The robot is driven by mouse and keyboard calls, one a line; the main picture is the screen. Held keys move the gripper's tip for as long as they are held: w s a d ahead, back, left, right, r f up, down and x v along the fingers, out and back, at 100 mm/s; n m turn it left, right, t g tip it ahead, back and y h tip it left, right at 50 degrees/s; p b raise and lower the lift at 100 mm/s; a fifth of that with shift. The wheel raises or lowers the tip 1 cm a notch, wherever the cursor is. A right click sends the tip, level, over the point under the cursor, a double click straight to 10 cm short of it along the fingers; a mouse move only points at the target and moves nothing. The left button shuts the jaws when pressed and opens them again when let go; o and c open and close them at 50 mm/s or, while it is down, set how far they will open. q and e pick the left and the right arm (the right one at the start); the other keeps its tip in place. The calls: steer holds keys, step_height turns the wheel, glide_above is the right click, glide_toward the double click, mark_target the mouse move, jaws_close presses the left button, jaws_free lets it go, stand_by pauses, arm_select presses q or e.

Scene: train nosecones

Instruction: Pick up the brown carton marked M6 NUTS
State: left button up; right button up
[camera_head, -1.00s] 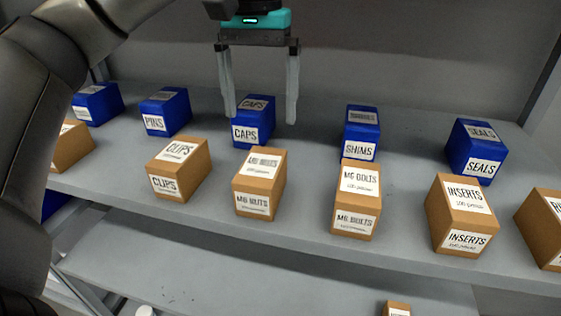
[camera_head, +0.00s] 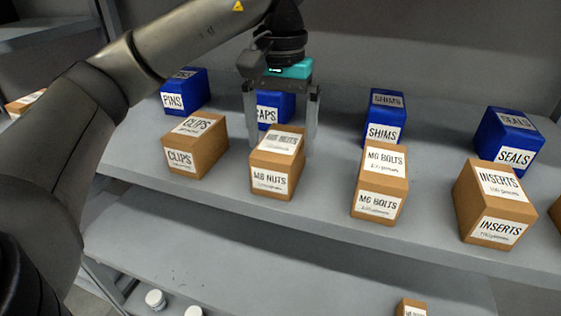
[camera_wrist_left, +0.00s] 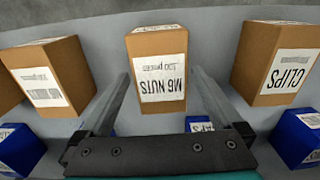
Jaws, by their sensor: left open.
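The brown carton marked M6 NUTS (camera_head: 275,162) stands upright in the front row on the upper shelf, between the CLIPS and M6 BOLTS cartons. It also shows in the left wrist view (camera_wrist_left: 157,70), its label upside down there, ahead of the fingertips. My left gripper (camera_head: 281,145) is open and empty, pointing down just behind and above the carton. One finger shows at each side of the carton's back; in the left wrist view the fingers (camera_wrist_left: 160,82) line up with its two sides. I cannot tell whether either finger touches it. My right gripper is not in view.
The CLIPS carton (camera_head: 194,146) stands to the left, the M6 BOLTS carton (camera_head: 379,182) and INSERTS carton (camera_head: 494,202) to the right. Behind are blue boxes: PINS (camera_head: 184,91), CAPS (camera_head: 268,115), SHIMS (camera_head: 384,118) and SEALS (camera_head: 508,138). Bare shelf separates the cartons.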

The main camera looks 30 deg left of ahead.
arm_select(q)
steer(key=shift+w+f, duration=0.1)
steer(key=shift+f, duration=2.3)
steer(key=shift+c, duration=0.4)
jaws_close()
